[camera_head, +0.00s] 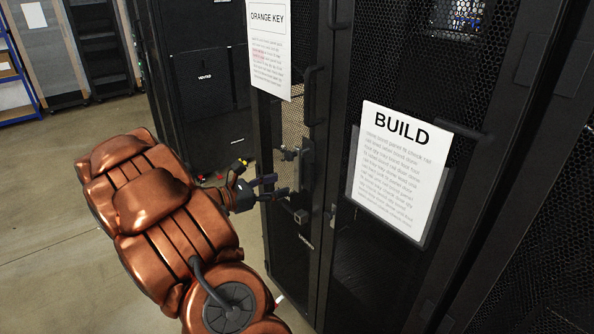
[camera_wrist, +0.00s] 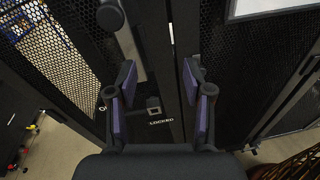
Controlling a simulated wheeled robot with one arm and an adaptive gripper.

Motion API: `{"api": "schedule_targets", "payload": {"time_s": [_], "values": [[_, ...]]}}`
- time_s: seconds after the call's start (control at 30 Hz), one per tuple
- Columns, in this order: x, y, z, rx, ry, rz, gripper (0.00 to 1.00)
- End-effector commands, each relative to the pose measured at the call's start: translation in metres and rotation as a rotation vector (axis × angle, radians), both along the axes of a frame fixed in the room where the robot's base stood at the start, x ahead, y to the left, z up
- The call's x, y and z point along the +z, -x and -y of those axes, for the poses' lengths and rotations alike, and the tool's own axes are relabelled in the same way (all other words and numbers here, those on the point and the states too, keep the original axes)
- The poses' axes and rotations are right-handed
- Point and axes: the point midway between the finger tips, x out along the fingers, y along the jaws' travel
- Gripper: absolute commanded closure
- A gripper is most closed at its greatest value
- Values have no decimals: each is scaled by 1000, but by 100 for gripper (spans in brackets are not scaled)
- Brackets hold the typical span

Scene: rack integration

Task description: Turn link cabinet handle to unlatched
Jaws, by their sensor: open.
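The cabinet handle (camera_head: 307,165) is a dark upright piece on the mesh door, below the "ORANGE KEY" sheet. In the wrist view a long grey bar of it (camera_wrist: 127,45) shows at the upper left, beyond the left finger. A small dark block (camera_head: 300,215) sits below it; in the wrist view this block (camera_wrist: 153,104) lies between my fingers, above a "LOCKED" label (camera_wrist: 161,122). My gripper (camera_head: 281,186) is open and empty, close in front of the door and left of the handle. I cannot tell whether a finger touches anything.
A "BUILD" sheet (camera_head: 400,170) hangs on the neighbouring door to the right. The "ORANGE KEY" sheet (camera_head: 269,45) hangs above. A black cabinet (camera_head: 208,80) stands behind. Open concrete floor (camera_head: 50,190) lies to the left, with a blue shelf (camera_head: 14,75) at the far left.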

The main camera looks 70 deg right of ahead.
Motion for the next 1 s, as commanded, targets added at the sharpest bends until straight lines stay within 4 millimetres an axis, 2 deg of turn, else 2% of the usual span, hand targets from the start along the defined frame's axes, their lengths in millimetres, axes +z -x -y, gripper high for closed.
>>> {"api": "schedule_targets", "payload": {"time_s": [0.03,0.13,0.37,1.0], "values": [[-4,-4,12,18,3,-46,49],[-9,-13,29,54,9,-113,49],[-14,-21,47,92,13,-180,49],[-13,14,109,93,12,-180,49]]}}
